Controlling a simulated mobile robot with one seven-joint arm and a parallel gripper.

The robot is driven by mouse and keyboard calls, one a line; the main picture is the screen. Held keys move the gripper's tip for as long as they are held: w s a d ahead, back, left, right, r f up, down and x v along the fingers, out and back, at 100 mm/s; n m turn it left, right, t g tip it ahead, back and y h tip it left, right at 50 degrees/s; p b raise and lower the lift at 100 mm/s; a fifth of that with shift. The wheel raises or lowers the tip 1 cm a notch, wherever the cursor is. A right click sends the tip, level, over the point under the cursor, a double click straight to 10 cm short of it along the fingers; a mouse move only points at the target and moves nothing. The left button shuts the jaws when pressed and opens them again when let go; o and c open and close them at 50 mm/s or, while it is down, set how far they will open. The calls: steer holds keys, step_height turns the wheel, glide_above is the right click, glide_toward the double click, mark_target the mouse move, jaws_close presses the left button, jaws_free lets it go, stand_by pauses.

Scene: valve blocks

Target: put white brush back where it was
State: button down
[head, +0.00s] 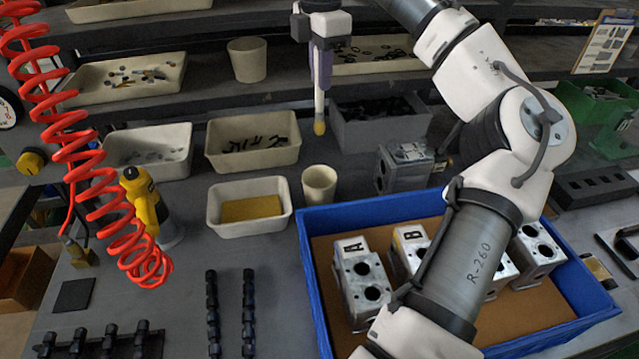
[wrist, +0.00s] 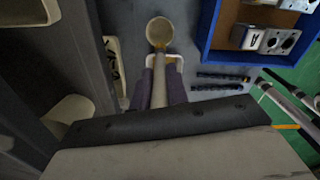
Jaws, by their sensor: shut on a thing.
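My gripper (head: 321,84), with purple fingers, is shut on the white brush (head: 318,104) and holds it upright in the air, yellow tip down. In the wrist view the white brush (wrist: 158,88) runs between the two purple fingers of my gripper (wrist: 164,75). A cream cup (head: 319,187) stands on the bench below the brush tip, with a clear gap between them in the head view. In the wrist view the tip overlaps the near rim of the cup (wrist: 159,27). I cannot tell whether the tip is exactly above the opening.
A white tray with a yellow sponge (head: 251,208) is left of the cup. A blue crate (head: 308,262) with several metal valve blocks (head: 362,281) is at the right. Bins of small parts and another cup (head: 247,62) stand behind. A red coiled hose (head: 88,160) hangs at the left.

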mark_target(321, 119)
steer(key=shift+w+f, duration=0.15)
steer(key=shift+f, duration=0.2)
step_height(321, 119, down, 19)
steer(key=shift+f, duration=0.15)
steer(key=c, duration=1.4)
jaws_free()
steer(key=shift+o, duration=0.2)
step_height(321, 119, up, 12)
steer(key=shift+r+b, duration=0.15)
steer(key=shift+b, duration=0.35)
steer(key=shift+r, duration=0.1)
